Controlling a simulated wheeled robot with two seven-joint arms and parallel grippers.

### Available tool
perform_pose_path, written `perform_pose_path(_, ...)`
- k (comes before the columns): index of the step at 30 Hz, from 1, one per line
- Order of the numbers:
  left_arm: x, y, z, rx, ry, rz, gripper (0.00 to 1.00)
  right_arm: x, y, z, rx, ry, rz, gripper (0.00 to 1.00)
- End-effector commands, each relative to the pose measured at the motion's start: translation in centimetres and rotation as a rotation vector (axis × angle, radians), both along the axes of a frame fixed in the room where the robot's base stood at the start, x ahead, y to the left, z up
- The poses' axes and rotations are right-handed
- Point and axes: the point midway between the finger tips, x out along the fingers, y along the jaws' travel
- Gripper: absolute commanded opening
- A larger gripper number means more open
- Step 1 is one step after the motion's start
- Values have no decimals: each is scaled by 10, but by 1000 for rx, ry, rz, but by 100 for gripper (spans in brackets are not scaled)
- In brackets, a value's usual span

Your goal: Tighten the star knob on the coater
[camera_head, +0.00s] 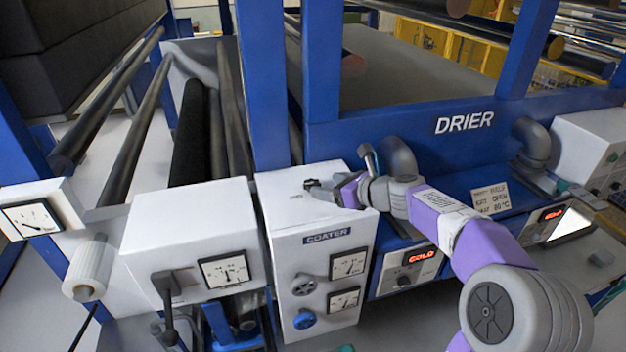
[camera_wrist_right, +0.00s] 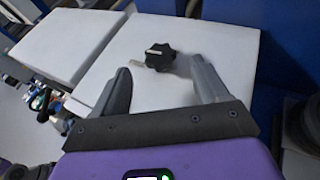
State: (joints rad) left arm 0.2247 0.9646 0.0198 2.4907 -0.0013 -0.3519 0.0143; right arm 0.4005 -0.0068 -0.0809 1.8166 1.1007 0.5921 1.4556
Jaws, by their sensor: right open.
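The coater (camera_head: 330,215) is a white box with a blue "COATER" label, dials and knobs on its front. A black star knob (camera_head: 312,184) sits on its white top; in the right wrist view the star knob (camera_wrist_right: 161,57) shows with several lobes. My right gripper (camera_head: 340,190) is above the coater top, just to the right of the knob. In the right wrist view its two fingers are spread, and the knob lies between and slightly beyond the fingertips, with no contact visible. My left gripper is not in view.
The blue drier frame (camera_head: 440,125) with a grey elbow pipe (camera_head: 397,157) stands behind and right of my right arm. A blue upright (camera_head: 262,80) rises behind the coater. A white box with a gauge (camera_head: 195,235) stands left of it.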

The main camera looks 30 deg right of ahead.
Motion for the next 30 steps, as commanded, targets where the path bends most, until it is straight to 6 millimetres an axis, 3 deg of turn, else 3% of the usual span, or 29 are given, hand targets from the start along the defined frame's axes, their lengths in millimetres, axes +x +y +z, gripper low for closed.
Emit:
perform_pose_path(9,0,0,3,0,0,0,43,41,11,-18,-1,1,1,73)
perform_pose_path(20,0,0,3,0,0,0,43,47,13,-20,0,0,0,73)
perform_pose_path(30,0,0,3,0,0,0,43,47,13,-21,-1,0,0,24)
